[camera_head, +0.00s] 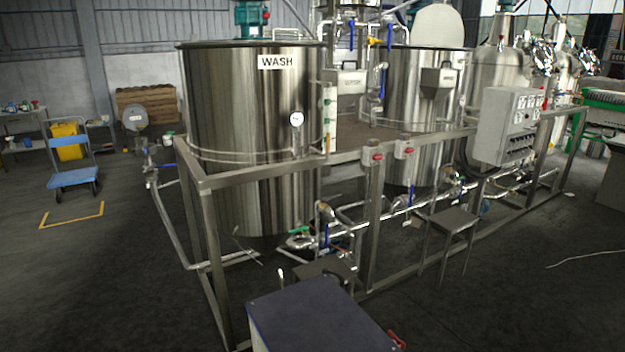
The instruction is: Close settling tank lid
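A large steel tank (250,120) with a WASH sign stands at the left of the frame. A second steel tank (405,110) stands behind it to the right, with no readable name sign. A pale rounded disc (437,26) stands upright above this second tank's top and looks like a raised lid. I cannot tell from the signs which tank is the settling tank. Neither of my grippers shows in the head view.
A steel frame (280,168) with pipes and valves surrounds the tanks. A grey control box (505,125) hangs on it. A small steel table (452,218) stands in front. A blue cart (72,178) is at left. The floor at right front is mostly clear.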

